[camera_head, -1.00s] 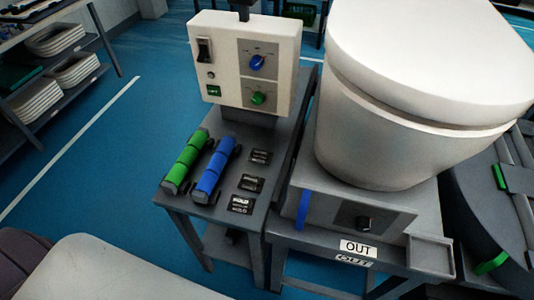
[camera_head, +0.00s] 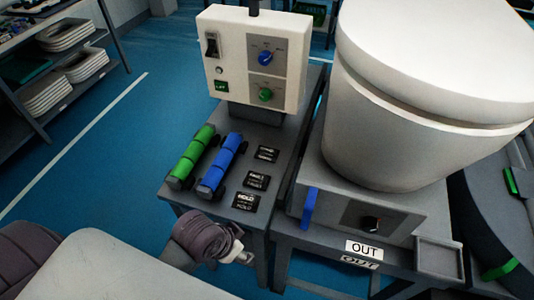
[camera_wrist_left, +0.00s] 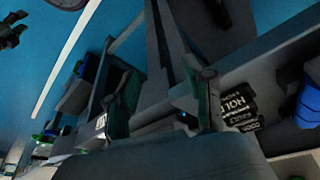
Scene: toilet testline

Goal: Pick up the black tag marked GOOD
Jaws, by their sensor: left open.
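Three black tags with white print lie in a row on the grey table. The front tag (camera_head: 246,201) reads HOLD, and the middle tag (camera_head: 257,181) seems to read FAULT. The far tag (camera_head: 267,154) has print too small to read; it is the likely GOOD tag. My left gripper (camera_head: 240,256) is low in front of the table, nearest the HOLD tag and apart from all tags. In the left wrist view its two fingers (camera_wrist_left: 163,100) are spread and empty, with the HOLD tag (camera_wrist_left: 239,103) beyond the right finger. My right gripper is not in view.
Green (camera_head: 192,157) and blue (camera_head: 222,164) cylinders lie left of the tags. A control box (camera_head: 253,60) stands behind them. A white toilet (camera_head: 415,110) on a stand marked OUT (camera_head: 364,250) is close on the right. Space above the tags is clear.

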